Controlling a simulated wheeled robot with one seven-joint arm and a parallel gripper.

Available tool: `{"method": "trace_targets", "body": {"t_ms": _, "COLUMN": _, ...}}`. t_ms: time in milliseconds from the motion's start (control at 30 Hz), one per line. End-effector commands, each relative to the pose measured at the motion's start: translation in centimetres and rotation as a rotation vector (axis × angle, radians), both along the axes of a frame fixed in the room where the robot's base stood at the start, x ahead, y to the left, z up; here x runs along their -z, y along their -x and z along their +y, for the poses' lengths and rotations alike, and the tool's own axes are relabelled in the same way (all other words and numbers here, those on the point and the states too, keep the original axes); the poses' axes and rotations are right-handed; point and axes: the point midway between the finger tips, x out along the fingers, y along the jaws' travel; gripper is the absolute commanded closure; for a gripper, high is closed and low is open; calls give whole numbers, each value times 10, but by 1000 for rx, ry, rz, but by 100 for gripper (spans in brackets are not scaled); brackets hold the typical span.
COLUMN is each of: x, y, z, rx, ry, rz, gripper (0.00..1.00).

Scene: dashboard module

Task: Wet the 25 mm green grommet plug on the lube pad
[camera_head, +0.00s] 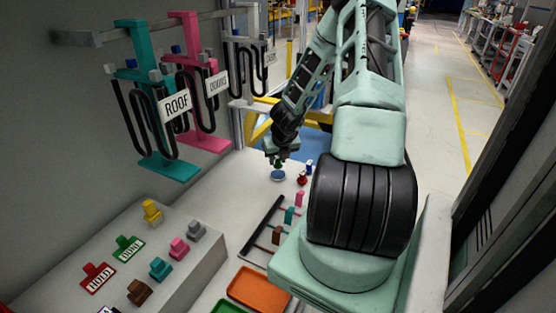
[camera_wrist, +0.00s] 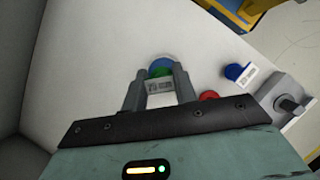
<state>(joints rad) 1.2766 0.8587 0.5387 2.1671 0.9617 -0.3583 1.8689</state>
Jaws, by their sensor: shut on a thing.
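The green grommet plug (camera_wrist: 159,72) is between the fingertips of my gripper (camera_wrist: 160,80) in the wrist view. A grey labelled piece (camera_wrist: 160,87) shows between the fingers, in front of the green. In the head view my gripper (camera_head: 281,152) points down at the far end of the bench, with the green plug (camera_head: 279,164) below it. The round blue lube pad (camera_head: 278,175) lies right under the plug; its blue edge also shows behind the plug in the wrist view (camera_wrist: 161,61). I cannot tell whether the plug touches the pad.
Right of the pad stand a red piece (camera_head: 302,180) and a blue piece (camera_head: 310,168). A dark rack (camera_head: 262,229) with coloured connectors and an orange tray (camera_head: 259,290) are nearer. Looped cables hang on teal (camera_head: 168,165) and pink (camera_head: 205,142) holders at left.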

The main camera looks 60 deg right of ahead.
Motion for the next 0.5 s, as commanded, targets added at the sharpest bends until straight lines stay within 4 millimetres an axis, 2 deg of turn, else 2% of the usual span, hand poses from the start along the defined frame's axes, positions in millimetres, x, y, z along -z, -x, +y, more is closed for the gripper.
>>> {"method": "trace_targets", "body": {"t_ms": 33, "x": -7, "y": 0, "z": 0, "rx": -1, "ry": 0, "rz": 0, "gripper": 90}}
{"method": "trace_targets", "body": {"t_ms": 500, "x": -43, "y": 0, "z": 0, "rx": 0, "ry": 1, "rz": -1, "gripper": 90}}
